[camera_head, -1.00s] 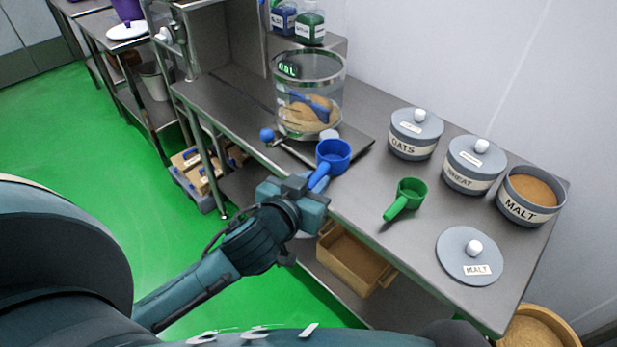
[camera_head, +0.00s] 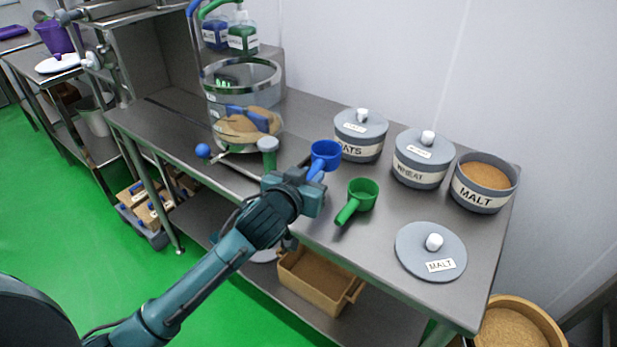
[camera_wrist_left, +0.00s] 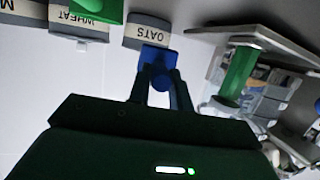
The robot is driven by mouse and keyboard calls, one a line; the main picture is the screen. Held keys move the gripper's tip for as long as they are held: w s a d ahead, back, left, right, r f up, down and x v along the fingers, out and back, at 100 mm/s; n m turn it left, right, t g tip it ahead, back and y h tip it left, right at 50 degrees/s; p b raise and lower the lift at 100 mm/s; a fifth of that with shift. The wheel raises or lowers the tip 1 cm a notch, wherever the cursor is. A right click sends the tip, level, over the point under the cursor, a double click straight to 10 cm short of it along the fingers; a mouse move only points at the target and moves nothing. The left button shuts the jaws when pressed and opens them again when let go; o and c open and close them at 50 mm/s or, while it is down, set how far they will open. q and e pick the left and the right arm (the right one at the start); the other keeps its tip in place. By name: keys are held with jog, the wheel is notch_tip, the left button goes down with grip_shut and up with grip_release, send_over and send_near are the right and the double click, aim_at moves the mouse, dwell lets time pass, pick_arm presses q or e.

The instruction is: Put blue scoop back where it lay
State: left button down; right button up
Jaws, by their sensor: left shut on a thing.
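The blue scoop (camera_head: 325,152) is held by its handle in my left gripper (camera_head: 312,184), above the grey worktable. Its cup points away from my gripper, towards the oats jar. In the left wrist view the blue scoop (camera_wrist_left: 157,58) sits between the two fingers, which are shut on its handle. Whether its cup touches the table is hard to tell. The green scoop (camera_head: 361,194) lies on the table just right of my left gripper. My right gripper is not in view.
The oats (camera_head: 361,136), wheat (camera_head: 423,160) and open malt jar (camera_head: 484,183) stand along the wall. The malt lid (camera_head: 430,252) lies in front. A clear vessel (camera_head: 243,105) on a scale stands left, beside a blue-knobbed rod (camera_head: 203,151). Bare tabletop (camera_head: 392,213) lies between green scoop and jars.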

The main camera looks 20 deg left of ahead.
pick_arm(q)
notch_tip(320, 180, down, 3)
jog(key=b, duration=0.2)
jog(key=shift+f+b, duration=0.1)
jog(key=shift+b, duration=0.2)
jog(key=shift+f+b, duration=0.6)
jog(key=shift+f, duration=0.85)
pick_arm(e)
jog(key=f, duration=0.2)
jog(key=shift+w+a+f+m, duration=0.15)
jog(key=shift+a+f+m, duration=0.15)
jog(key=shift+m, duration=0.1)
pick_arm(q)
jog(key=c, duration=0.6)
grip_release()
jog(key=shift+r, duration=0.15)
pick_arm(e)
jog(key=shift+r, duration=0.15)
